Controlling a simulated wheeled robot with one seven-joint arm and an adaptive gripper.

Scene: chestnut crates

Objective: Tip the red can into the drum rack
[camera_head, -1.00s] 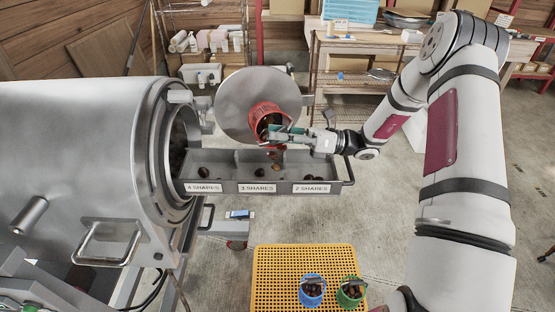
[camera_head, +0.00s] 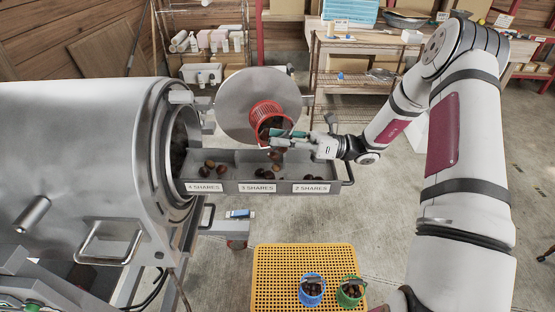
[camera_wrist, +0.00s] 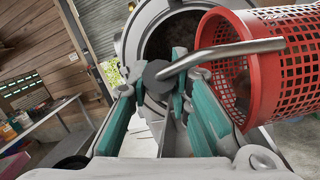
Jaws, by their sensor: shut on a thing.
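The red can (camera_head: 266,110), a perforated basket, is tipped over the drum rack (camera_head: 240,188), with its mouth facing down towards the front. The rack is a grey tray with three compartments labelled 4, 3 and 2 SHARES. Brown chestnuts (camera_head: 277,154) show just below the can's mouth, above the rack; others lie in all three compartments. My gripper (camera_head: 288,134) is shut on the can's handle, right of the mouth. In the wrist view the can (camera_wrist: 285,75) is at the right, and my teal-padded fingers (camera_wrist: 178,85) are around the handle's dark end.
The big steel drum (camera_head: 80,150) stands open at left, against the rack's left end. A round steel lid (camera_head: 235,95) is behind the can. A yellow perforated stand (camera_head: 278,275) holds a blue can (camera_head: 311,292) and a green can (camera_head: 350,294). Floor right of the rack is clear.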

